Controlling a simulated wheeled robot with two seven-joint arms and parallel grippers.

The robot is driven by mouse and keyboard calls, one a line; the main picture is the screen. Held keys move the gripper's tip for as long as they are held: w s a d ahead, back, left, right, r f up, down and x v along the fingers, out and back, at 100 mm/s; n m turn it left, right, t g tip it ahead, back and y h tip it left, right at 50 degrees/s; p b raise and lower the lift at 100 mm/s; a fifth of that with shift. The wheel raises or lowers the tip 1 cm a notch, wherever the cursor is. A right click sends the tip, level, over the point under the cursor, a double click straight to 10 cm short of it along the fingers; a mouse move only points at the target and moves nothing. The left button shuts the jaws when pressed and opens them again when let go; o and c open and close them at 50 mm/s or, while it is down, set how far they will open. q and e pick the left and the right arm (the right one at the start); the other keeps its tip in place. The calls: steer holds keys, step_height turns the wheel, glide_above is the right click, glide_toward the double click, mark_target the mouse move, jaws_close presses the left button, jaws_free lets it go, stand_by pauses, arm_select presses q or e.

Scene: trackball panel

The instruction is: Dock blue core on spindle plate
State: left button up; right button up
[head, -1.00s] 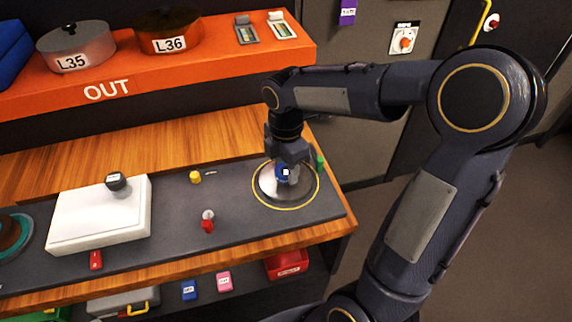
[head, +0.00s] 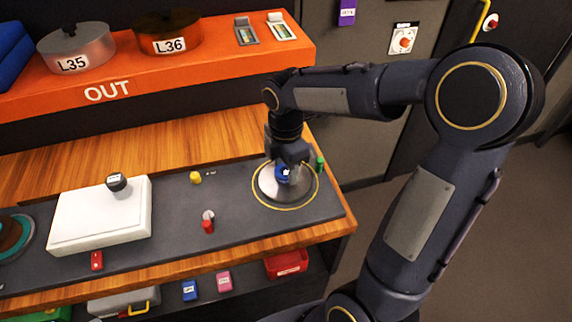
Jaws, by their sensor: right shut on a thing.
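The blue core (head: 282,173) is a small blue piece with a white mark, at the middle of the round silver spindle plate (head: 268,190). The plate has a yellow ring around it and lies at the right end of the grey mat. My right gripper (head: 287,166) points down over the plate and is shut on the blue core. The gripper hides part of the core, and I cannot tell whether the core rests on the plate. My left gripper is not in view.
A white box (head: 98,222) with a dark knob stands left on the mat (head: 170,220). A yellow piece (head: 195,177), a red piece (head: 208,226) and a green piece (head: 320,163) stand near the plate. An orange shelf (head: 200,55) holds two pots behind.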

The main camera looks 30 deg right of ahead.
steer(key=shift+f+b, duration=0.45)
steer(key=shift+f, duration=0.15)
stand_by(0.3)
steer(key=o, duration=0.7)
step_height(320, 180, up, 11)
steer(key=p, duration=0.9)
steer(key=shift+p, duration=0.4)
steer(key=shift+s, duration=0.1)
